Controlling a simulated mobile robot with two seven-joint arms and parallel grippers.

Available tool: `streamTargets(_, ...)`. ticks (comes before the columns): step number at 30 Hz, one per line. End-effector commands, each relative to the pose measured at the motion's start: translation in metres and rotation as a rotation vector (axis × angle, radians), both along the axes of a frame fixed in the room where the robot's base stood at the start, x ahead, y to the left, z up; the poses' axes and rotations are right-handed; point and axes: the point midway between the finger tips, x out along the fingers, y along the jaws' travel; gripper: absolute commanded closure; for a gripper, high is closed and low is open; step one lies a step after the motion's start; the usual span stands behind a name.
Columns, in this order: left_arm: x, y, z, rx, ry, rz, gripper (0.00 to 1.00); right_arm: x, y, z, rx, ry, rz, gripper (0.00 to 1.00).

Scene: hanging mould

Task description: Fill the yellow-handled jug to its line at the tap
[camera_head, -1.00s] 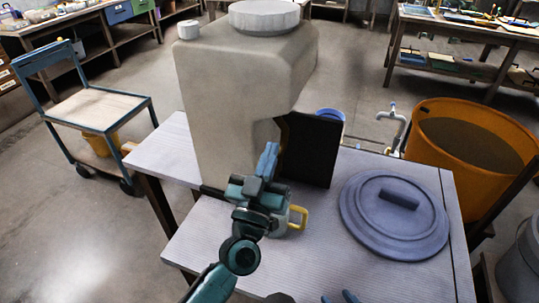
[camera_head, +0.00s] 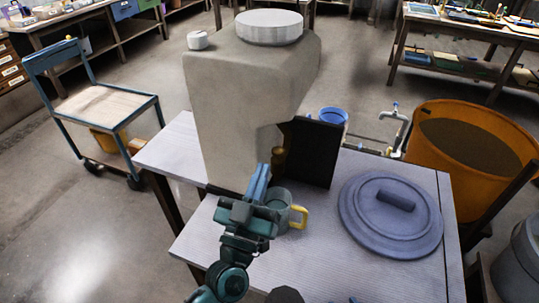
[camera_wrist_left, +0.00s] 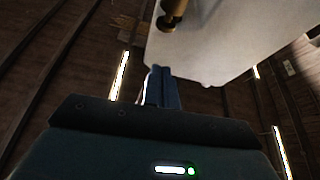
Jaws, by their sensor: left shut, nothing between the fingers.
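The grey jug (camera_head: 284,199) stands on the table beside the beige tank (camera_head: 222,120), its yellow handle (camera_head: 303,217) pointing right. My left gripper partly hides it, and I cannot see its line or water level. A small brass-brown tap (camera_head: 279,159) shows at the tank's right side, above the jug; it also shows in the left wrist view (camera_wrist_left: 172,12). My left gripper (camera_head: 259,181) is shut and empty, in front of the tank and overlapping the jug's left side in the picture. Its closed fingers show in the left wrist view (camera_wrist_left: 161,88). Only a blue tip, apparently of my right gripper (camera_head: 352,300), shows at the bottom edge.
A dark upright panel (camera_head: 311,152) stands right of the tap. A round blue-grey lid (camera_head: 380,222) lies on the table (camera_head: 300,262) at right. Behind are a blue bucket (camera_head: 333,116), a pipe (camera_head: 400,125) and an orange tub (camera_head: 425,145). A trolley (camera_head: 105,103) stands at left.

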Motion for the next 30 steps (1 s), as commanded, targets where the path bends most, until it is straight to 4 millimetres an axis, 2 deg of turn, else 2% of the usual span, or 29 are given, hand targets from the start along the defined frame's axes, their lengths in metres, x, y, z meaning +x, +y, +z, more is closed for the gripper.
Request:
streamTargets(3, -0.018, 0.005, -0.008, 0.0, 0.001, 0.0, 1.0, 0.001, 0.0, 0.0, 0.001, -0.003, 0.001, 0.64)
streamTargets(9, -0.03, 0.008, -0.012, -0.002, -0.003, 0.0, 1.0, 0.001, 0.001, 0.0, 0.003, -0.004, 0.002, 0.64)
streamTargets(30, -0.031, 0.008, -0.012, -0.002, -0.004, 0.0, 1.0, 0.003, 0.001, 0.003, 0.001, -0.012, 0.006, 0.64)
